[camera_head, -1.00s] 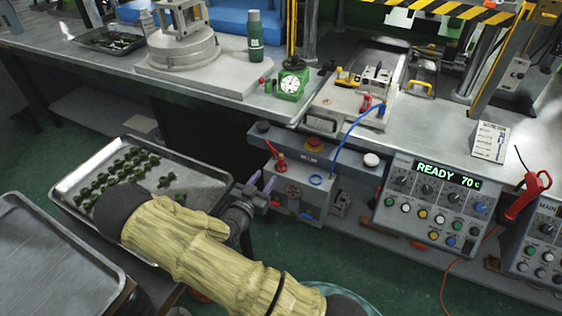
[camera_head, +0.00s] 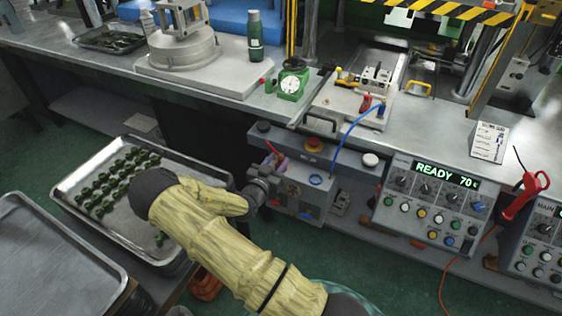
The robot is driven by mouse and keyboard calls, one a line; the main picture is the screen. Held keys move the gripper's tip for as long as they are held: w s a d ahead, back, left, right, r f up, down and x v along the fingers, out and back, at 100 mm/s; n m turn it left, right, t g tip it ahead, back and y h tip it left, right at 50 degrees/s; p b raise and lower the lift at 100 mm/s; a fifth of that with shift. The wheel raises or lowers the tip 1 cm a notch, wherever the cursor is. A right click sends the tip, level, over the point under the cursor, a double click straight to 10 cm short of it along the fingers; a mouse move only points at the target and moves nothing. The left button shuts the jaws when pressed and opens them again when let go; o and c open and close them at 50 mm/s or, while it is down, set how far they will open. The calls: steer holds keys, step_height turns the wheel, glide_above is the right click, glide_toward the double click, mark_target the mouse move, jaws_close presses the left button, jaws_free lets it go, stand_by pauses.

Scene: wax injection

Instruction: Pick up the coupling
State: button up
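A red coupling (camera_head: 271,147) shows at the upper left of the grey block below the bench edge, partly hidden by my gripper. My gripper (camera_head: 279,162) is at the left end of this block, with its fingertips overlapping the red coupling. The fingers are small and blurred, so I cannot tell whether they are open, shut or touching it. A blue ring-shaped fitting (camera_head: 315,180) is on top of the grey block (camera_head: 318,198). A blue hose (camera_head: 347,135) runs from near that fitting up to a blue fitting (camera_head: 380,110) on the bench.
A metal tray (camera_head: 70,178) with rows of dark green pieces stands left of my arm, with an empty tray (camera_head: 50,255) nearer. A control box (camera_head: 425,215) reading READY 70 is on the right. The bench edge, a red stop button (camera_head: 314,145) and a gauge (camera_head: 290,85) are close by.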

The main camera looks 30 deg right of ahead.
mark_target(280, 157)
steer(key=x, duration=0.3)
steer(key=shift+w+d, duration=0.2)
jaws_close()
